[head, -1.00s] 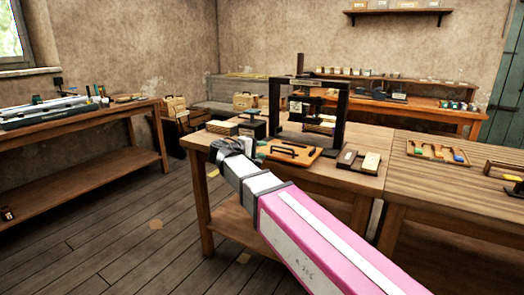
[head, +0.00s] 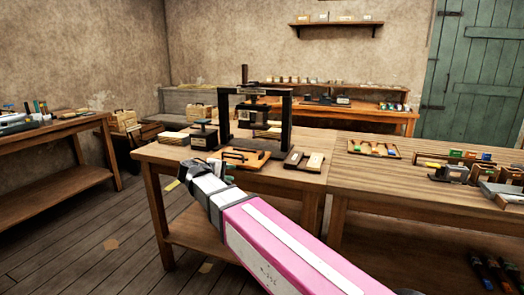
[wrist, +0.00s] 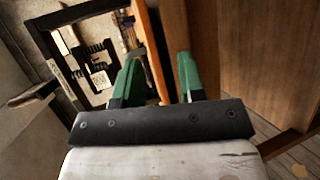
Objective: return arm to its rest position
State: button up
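My arm, pink and white, reaches from the lower right of the head view toward the front of the workbench (head: 165,155). My gripper (head: 229,172) is at its far end, partly hidden by the wrist. In the wrist view, the green fingers of my gripper (wrist: 160,78) are apart with nothing between them. The black press frame (head: 286,125) stands upright on the bench beyond my gripper. It also shows tilted at the upper left of the wrist view (wrist: 47,50).
A second bench (head: 345,185) with tools adjoins at right. Another bench (head: 60,135) stands at left. Open floor (head: 100,225) lies between.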

jog(key=s+d+f+m+g+y, duration=0.3)
jog(key=d+f+g, duration=0.1)
jog(key=d+f, duration=0.8)
jog(key=s+d+f+m+g+y, duration=0.2)
jog(key=d+f+g+y, duration=0.15)
jog(key=d+f, duration=0.9)
jog(key=s+d+f+m+g+y, duration=0.2)
jog(key=s+d+f+m+y, duration=0.1)
jog(key=s+d+f, duration=0.4)
jog(key=shift+d+m+g+y, duration=0.15)
jog(key=shift+m+g+y, duration=0.2)
jog(key=shift+m, duration=0.55)
